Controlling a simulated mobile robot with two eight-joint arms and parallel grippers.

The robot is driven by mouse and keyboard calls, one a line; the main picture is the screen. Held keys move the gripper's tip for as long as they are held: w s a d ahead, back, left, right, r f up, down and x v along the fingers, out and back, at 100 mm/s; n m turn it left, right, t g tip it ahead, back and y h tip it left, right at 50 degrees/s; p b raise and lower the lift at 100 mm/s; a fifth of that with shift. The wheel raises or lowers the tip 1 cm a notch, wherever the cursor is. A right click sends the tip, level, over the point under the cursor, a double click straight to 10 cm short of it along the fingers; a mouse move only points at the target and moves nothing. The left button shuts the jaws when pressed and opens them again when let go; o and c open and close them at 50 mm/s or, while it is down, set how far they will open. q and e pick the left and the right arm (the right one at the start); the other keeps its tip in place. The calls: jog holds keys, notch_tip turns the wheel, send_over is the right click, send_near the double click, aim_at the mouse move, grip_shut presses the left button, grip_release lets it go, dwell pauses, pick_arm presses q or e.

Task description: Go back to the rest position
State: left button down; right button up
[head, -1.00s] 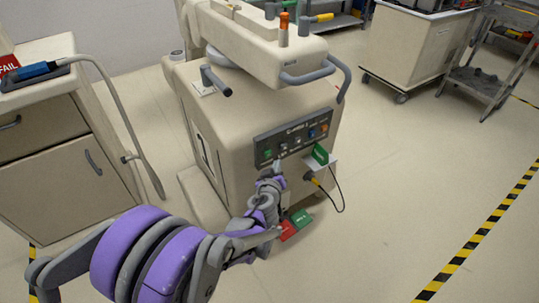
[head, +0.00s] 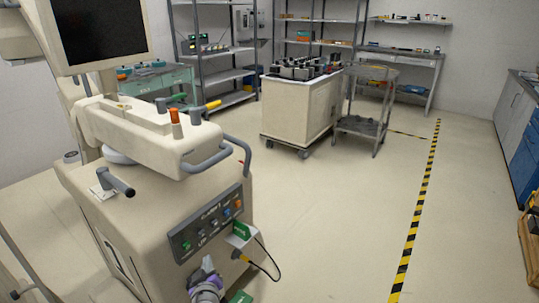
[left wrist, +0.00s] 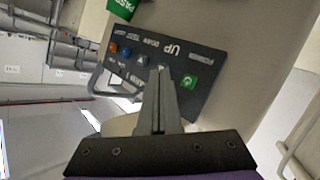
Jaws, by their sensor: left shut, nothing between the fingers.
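My left gripper (head: 207,268) shows at the bottom edge of the head view, just below the control panel (head: 208,225) of the beige machine (head: 95,215). In the left wrist view its fingers (left wrist: 162,72) are shut together with nothing between them. They point at the panel (left wrist: 190,72), which appears upside down there, with a green button (left wrist: 189,81) beside the fingertips. I cannot tell whether the tips touch the panel. Most of my left arm is out of view. My right gripper is in neither view.
A beige cart (head: 298,113), a grey trolley (head: 362,125) and shelves stand behind. Open floor with a striped line (head: 418,215) lies to the right.

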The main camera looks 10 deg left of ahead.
pick_arm(q)
jog(key=s+d+f+m+g+h, duration=0.1)
jog(key=s+d+m+g+h, duration=0.35)
jog(key=s, duration=0.95)
jog(key=s+d+f+m+g+h, duration=0.1)
jog(key=s+d+m+g, duration=0.45)
jog(key=s, duration=0.85)
notch_tip(320, 180, up, 23)
jog(key=w+d+t+p, duration=0.1)
jog(key=d+t+p, duration=0.1)
jog(key=p, duration=1.8)
jog(key=shift+w+d+r+p, duration=0.15)
jog(key=shift+d+p, duration=0.1)
jog(key=shift+p, duration=0.15)
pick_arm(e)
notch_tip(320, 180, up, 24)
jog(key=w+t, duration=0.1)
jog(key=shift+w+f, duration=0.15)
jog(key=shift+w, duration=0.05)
pick_arm(q)
jog(key=shift+h, duration=0.25)
